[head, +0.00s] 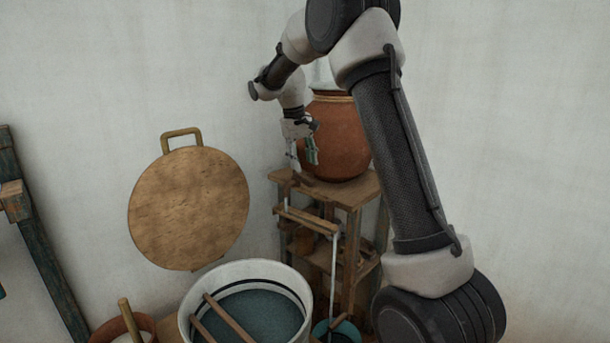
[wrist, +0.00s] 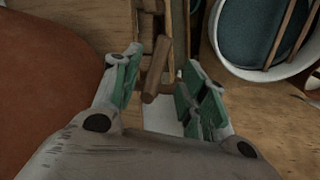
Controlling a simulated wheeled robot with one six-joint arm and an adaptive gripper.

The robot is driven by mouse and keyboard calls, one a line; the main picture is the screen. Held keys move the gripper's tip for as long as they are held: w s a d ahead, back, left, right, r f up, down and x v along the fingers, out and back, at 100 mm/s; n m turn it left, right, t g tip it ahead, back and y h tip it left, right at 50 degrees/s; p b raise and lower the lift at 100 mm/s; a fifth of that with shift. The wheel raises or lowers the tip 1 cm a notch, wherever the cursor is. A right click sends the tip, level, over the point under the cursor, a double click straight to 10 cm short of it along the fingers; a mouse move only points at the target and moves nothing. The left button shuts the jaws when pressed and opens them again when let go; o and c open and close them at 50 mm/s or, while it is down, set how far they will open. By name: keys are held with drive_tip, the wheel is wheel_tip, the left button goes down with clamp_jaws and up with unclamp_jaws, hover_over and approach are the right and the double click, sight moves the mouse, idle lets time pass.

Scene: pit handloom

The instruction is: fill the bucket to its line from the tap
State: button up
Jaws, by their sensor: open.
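My gripper (head: 311,152) is open beside the lower front of a round clay pot (head: 345,140) on a wooden stand. In the wrist view its green-padded fingers (wrist: 157,88) are apart. A brown wooden piece (wrist: 157,70), which looks like the tap, shows between and beyond them; I cannot tell whether they touch it. A white tub (head: 246,267) with a dark line inside its rim holds dark blue-green liquid below that line. A small teal vessel (head: 345,328), partly cut off, is low by the stand; I cannot tell which one is the bucket.
The stand (head: 352,190) has lower shelves and a wooden bar (head: 307,220) in front, with a thin pale vertical line (head: 333,265) below it. Sticks (head: 230,318) lie across the tub. A round wooden disc (head: 189,208) hangs on the wall. A brown pot (head: 122,326) stands at lower left.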

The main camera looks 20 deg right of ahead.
sight(307, 178)
drive_tip(key=f, duration=0.3)
drive_tip(key=d+f, duration=0.1)
drive_tip(key=f, duration=0.2)
drive_tip(key=shift+d, duration=0.1)
clamp_jaws()
